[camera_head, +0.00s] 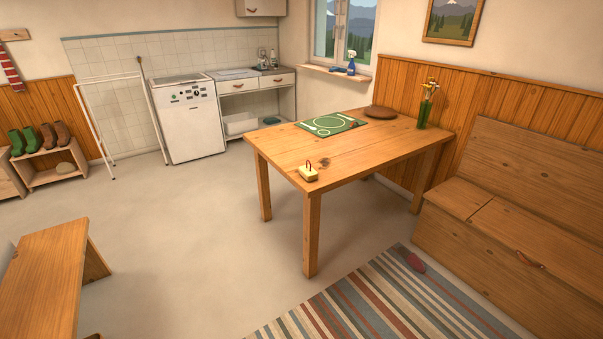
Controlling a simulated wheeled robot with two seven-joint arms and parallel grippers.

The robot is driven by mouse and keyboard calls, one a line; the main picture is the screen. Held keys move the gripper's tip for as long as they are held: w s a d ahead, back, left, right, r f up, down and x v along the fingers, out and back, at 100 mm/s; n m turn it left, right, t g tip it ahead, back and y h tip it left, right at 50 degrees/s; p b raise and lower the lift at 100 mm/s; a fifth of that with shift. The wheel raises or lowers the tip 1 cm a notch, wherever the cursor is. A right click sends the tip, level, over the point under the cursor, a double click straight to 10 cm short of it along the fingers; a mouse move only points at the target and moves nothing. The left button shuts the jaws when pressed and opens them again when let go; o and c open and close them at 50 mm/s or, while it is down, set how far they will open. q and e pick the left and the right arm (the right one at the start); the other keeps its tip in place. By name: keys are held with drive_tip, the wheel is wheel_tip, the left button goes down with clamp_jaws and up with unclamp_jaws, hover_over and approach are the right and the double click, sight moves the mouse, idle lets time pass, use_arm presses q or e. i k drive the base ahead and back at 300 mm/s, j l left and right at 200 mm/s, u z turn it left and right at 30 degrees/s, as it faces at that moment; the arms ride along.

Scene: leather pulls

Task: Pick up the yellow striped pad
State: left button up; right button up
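The pad is too small in view for me to make out stripes. No other yellow pad shows. Neither of my grippers is in view.
The table also holds a green placemat (331,124), a brown round item (381,112) and a green vase (424,112). A wooden bench chest (490,232) stands right, a wooden bench (45,280) left. A red object (415,262) lies on the striped rug (372,304). Floor left of the table is clear.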

sight(307, 171)
drive_tip(key=i+l, duration=0.5)
drive_tip(key=i, duration=0.15)
drive_tip(key=i+l, duration=1)
drive_tip(key=i, duration=0.25)
drive_tip(key=l+z, duration=0.05)
